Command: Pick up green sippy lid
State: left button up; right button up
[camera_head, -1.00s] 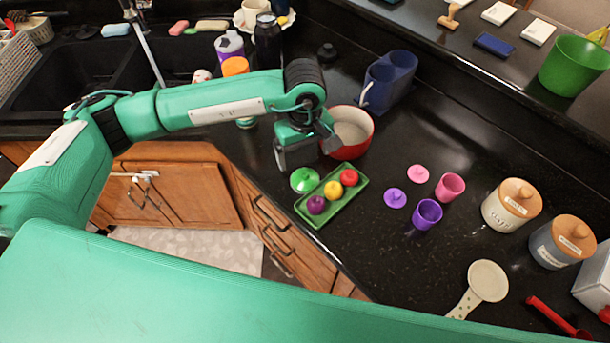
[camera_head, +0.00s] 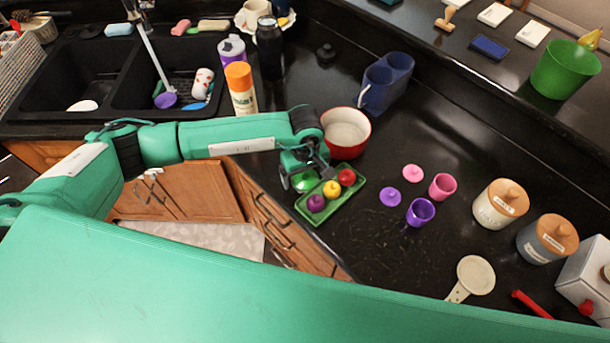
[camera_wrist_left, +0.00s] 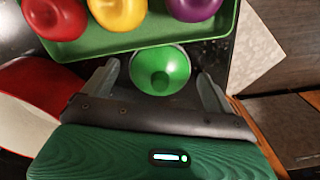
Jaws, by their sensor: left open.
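The green sippy lid (camera_wrist_left: 160,71) is a round green dome with a raised spout. In the left wrist view it lies on the dark counter beside the long edge of the green tray. My left gripper (camera_wrist_left: 157,85) is open, with one finger on each side of the lid, and it holds nothing. I cannot tell whether the fingers touch the lid. My right gripper is in neither view.
The green tray (camera_head: 325,210) holds a purple, a yellow and a red piece. A red-and-white bowl (camera_head: 346,130) stands just behind the gripper. The counter's front edge is close by. Purple (camera_head: 421,212) and pink cups (camera_head: 442,186) stand to the right.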

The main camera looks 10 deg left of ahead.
pick_arm(q)
jog(key=c, duration=1.1)
jog(key=shift+o, duration=0.2)
jog(key=shift+r, duration=0.15)
